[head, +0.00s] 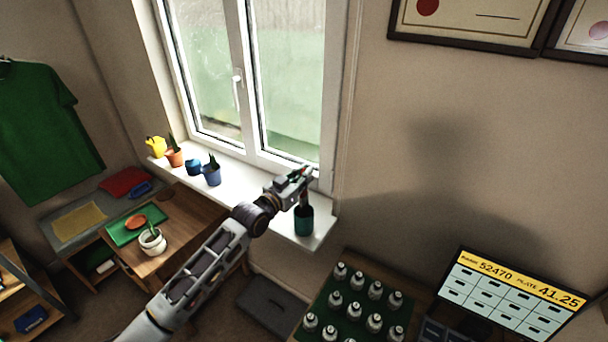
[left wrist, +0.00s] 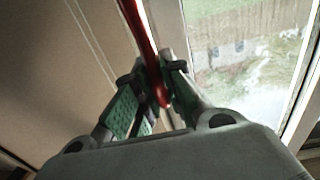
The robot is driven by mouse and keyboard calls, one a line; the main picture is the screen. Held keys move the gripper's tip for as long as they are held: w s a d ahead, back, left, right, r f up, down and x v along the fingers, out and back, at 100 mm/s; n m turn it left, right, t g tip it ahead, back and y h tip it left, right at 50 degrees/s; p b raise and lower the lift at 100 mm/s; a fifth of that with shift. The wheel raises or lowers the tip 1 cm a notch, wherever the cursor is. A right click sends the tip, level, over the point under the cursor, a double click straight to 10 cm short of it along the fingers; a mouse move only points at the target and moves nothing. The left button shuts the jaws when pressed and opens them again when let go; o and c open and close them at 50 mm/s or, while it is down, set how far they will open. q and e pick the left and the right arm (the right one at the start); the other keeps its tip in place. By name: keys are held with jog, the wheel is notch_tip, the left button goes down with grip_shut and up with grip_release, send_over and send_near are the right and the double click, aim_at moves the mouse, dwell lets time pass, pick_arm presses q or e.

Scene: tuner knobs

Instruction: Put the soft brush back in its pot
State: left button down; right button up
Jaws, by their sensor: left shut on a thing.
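My left gripper (head: 308,173) is at the right end of the windowsill, above a dark teal pot (head: 304,222). In the left wrist view my left gripper (left wrist: 160,90) is shut on a red rod-like handle, which I take to be the soft brush (left wrist: 144,40). In the head view a dark upright shape (head: 304,194) shows between the gripper and the pot's mouth; I cannot tell whether its lower end is inside the pot or just above it. My right gripper is not in view.
The white windowsill (head: 250,188) also holds a blue pot with a plant (head: 212,174), a small blue item (head: 193,167), an orange pot (head: 174,158) and a yellow can (head: 156,146). A table with several bottles (head: 353,311) and a screen (head: 512,300) stand at the lower right.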

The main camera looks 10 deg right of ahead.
pick_arm(q)
jog(key=shift+f+b, duration=0.35)
jog(key=shift+f, duration=0.35)
jog(key=shift+f, duration=0.1)
jog(key=c, duration=1.4)
grip_release()
jog(key=shift+c, duration=0.2)
jog(key=shift+s+a, duration=0.1)
jog(key=v, duration=1.1)
jog(key=shift+s+a, duration=0.25)
jog(key=shift+a, duration=0.05)
